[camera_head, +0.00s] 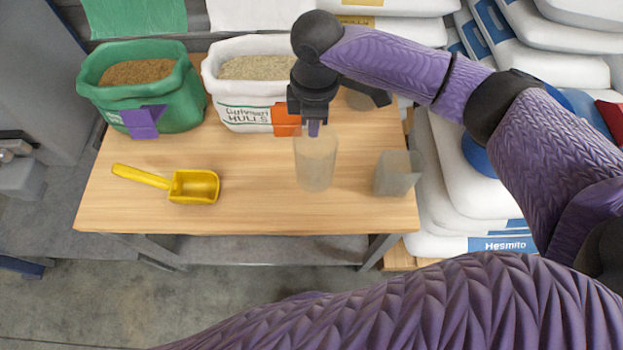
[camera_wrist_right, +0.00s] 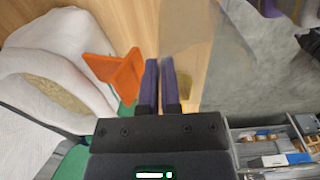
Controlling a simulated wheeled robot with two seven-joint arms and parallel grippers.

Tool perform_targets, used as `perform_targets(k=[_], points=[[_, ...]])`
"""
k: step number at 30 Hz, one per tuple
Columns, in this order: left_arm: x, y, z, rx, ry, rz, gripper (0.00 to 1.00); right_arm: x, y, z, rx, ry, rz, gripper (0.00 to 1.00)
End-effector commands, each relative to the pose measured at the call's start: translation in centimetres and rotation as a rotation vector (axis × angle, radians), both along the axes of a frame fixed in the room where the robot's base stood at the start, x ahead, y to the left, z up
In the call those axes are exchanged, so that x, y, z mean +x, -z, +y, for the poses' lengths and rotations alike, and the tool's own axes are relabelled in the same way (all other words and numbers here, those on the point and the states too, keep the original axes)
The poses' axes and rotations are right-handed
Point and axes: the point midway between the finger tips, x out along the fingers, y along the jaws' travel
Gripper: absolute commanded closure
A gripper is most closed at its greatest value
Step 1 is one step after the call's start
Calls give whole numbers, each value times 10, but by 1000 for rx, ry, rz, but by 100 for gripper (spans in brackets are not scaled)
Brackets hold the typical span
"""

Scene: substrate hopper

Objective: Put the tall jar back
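The tall jar (camera_head: 316,165) is a clear, faintly tinted cylinder standing out against the front middle of the wooden table. My right gripper (camera_head: 313,128) is at its top rim, pointing down. In the right wrist view the fingers (camera_wrist_right: 160,88) are close together with a thin gap. The see-through jar wall (camera_wrist_right: 205,45) rises from between them, so they appear shut on the rim. I cannot tell whether the jar's base touches the table. My left gripper is not in view.
On the table (camera_head: 250,205) are a green sack (camera_head: 185,105), a white hulls sack (camera_head: 240,112), a yellow scoop (camera_head: 193,186) and a square translucent cup (camera_head: 395,173) right of the jar. White bags (camera_head: 465,170) are stacked at the right.

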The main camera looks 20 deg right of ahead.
Motion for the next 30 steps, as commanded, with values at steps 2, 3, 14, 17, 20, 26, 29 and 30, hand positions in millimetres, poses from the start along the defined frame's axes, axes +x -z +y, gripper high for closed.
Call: perform_targets(k=[2,3,14,17,20,26,29,30], points=[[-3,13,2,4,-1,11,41,-1,25,0,-2,1,6,100],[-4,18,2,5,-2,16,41,-1,34,0,-1,1,7,100],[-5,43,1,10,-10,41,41,-1,86,0,-1,2,1,100],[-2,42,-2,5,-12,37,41,-1,84,0,-1,2,0,100],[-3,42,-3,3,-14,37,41,-1,85,0,-1,3,1,100],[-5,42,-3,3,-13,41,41,-1,87,-1,-1,3,1,67],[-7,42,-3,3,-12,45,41,-1,87,-1,-1,3,1,61],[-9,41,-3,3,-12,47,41,-1,87,-1,-1,3,1,61]])
